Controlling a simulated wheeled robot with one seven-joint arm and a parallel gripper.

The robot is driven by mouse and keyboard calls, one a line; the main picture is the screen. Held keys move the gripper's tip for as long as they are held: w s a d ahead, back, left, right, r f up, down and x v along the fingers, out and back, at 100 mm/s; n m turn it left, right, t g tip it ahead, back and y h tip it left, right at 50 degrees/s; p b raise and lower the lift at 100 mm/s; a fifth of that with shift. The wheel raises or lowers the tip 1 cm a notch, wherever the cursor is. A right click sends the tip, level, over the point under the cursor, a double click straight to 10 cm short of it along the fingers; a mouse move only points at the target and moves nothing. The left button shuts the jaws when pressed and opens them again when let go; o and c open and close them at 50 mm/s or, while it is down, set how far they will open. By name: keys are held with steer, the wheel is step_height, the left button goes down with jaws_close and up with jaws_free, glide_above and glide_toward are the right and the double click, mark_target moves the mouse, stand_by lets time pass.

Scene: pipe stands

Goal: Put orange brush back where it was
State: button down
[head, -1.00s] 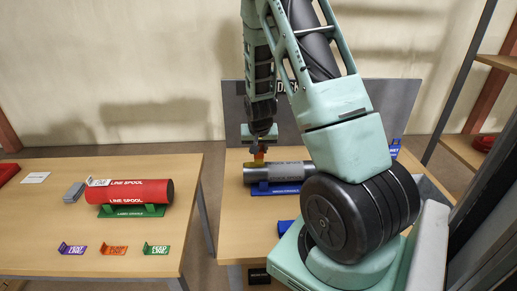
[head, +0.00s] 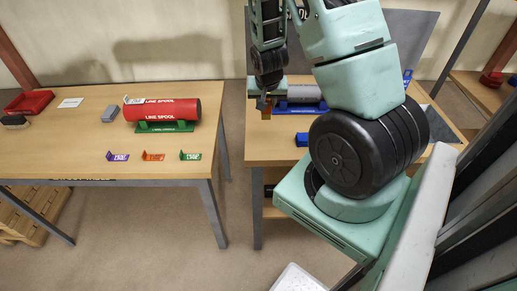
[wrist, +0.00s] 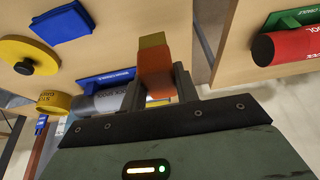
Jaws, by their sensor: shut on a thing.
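My gripper (wrist: 159,82) is shut on the orange brush (wrist: 155,70), an orange block with a yellow-olive end pointing away from my palm. In the head view my gripper (head: 264,99) hangs at the left edge of the right table, by the left end of the grey pipe (head: 304,93); the brush (head: 261,105) shows small and dark orange below it. A small orange bracket (head: 153,156) with a label stands on the left table, between a purple bracket (head: 117,156) and a green bracket (head: 190,155). Nothing rests at the orange bracket.
The left table holds a red spool (head: 162,110) on a green stand (head: 165,127), a grey block (head: 110,113), a white card (head: 70,103), a red tray (head: 30,101) and a dark brush-like thing (head: 15,120). A gap separates the tables.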

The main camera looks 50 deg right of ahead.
mark_target(265, 113)
steer(key=f, duration=0.1)
steer(key=f+p, duration=0.1)
steer(key=f, duration=0.1)
steer(key=a+f, duration=0.1)
steer(key=f, duration=0.1)
steer(key=shift+s+f, duration=0.1)
steer(key=shift+s, duration=0.1)
steer(key=shift+d+f+p, duration=0.1)
steer(key=shift+f+p, duration=0.65)
steer(key=shift+f, duration=1.7)
steer(key=shift+f, duration=0.1)
steer(key=c, duration=1.1)
jaws_free()
steer(key=shift+o, duration=0.2)
